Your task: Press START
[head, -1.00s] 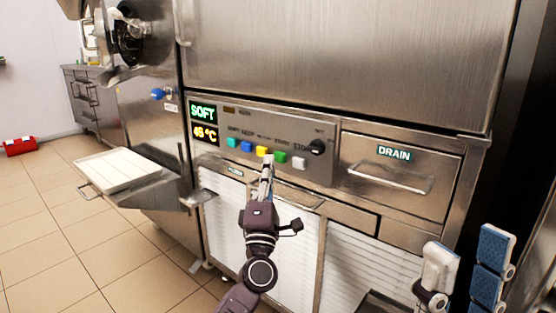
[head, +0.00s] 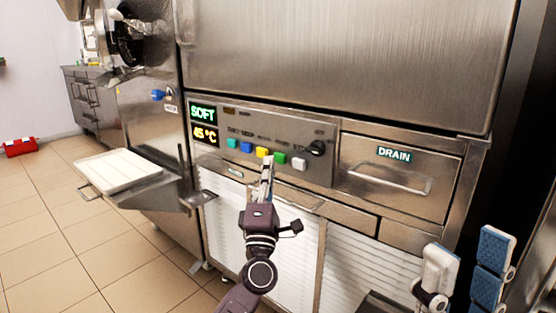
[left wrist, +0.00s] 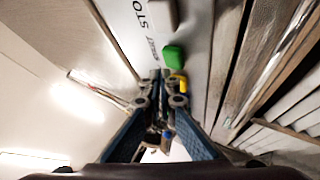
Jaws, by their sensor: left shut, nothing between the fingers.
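The green button (head: 280,158) is in a row on the steel control panel (head: 230,115). In the left wrist view the green button (left wrist: 173,55) stands by a label that looks like START, near the letters STO. My left gripper (head: 268,160) is shut and empty, pointing up at the panel just below the yellow and green buttons. In the left wrist view its fingertips (left wrist: 160,75) are close to the green button, slightly to its lower left; contact cannot be told. My right gripper (head: 468,240) is open at the lower right, its blue finger pads apart.
A yellow button (head: 262,152) is left of the green one, and a grey button (head: 299,164) is right of it. A black knob (head: 317,147) sits above right. A DRAIN drawer (head: 400,180) is on the right, and a white tray (head: 118,170) projects at left.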

